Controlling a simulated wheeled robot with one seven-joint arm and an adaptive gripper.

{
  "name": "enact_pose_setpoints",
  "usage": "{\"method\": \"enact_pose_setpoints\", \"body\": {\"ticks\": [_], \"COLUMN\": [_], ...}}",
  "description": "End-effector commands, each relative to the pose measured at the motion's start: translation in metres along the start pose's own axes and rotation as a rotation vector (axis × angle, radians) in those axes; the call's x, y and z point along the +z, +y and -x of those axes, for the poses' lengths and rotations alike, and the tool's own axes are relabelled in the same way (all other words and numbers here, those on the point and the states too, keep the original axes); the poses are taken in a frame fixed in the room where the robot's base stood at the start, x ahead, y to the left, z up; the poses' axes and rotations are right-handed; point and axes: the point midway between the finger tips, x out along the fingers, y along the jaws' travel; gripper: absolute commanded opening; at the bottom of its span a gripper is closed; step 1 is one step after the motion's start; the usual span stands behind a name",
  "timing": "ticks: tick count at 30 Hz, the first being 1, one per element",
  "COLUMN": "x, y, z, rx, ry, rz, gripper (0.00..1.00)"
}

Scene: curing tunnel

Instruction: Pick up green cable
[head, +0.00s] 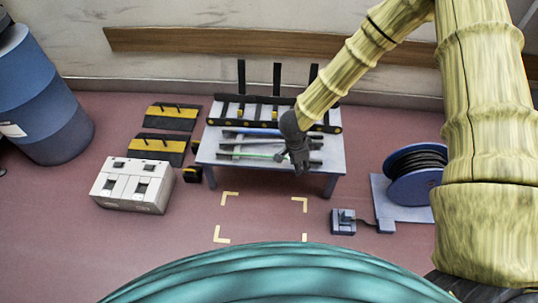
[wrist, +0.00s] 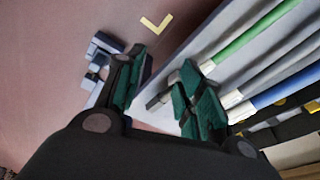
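The green cable (head: 252,155) lies across the pale table (head: 335,160) among other cables. In the wrist view, the green cable (wrist: 250,38) runs in from the upper right to a pale end piece, then passes behind my right finger. A dark tip shows between the fingers. My gripper (head: 296,166) is over the right part of the table. In the wrist view, my gripper (wrist: 160,70) is open with its green fingers apart. I cannot tell whether a finger touches the cable.
A blue cable (wrist: 275,92) and pale cables lie beside the green one. A black rack with uprights (head: 277,80) stands at the table's back. A cable reel (head: 410,180) is to the right, a white box (head: 132,187) to the left.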

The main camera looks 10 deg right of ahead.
Motion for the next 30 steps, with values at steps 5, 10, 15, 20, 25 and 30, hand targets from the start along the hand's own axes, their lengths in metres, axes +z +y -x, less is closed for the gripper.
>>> {"method": "enact_pose_setpoints", "body": {"ticks": [5,10,15,20,25,30], "x": [0.002,0.005,0.007,0.011,0.016,0.018], "y": [-0.043,-0.065,-0.072,-0.071,-0.07,-0.07], "z": [0.048,0.076,0.081,0.064,0.039,0.029], "rx": [0.032,0.058,0.068,0.069,0.07,0.068], "ry": [-0.091,-0.155,-0.177,-0.177,-0.176,-0.176], "rz": [-0.228,-0.353,-0.391,-0.392,-0.39,-0.39], "gripper": [0.38,0.38,0.38,0.38,0.38,0.38]}}
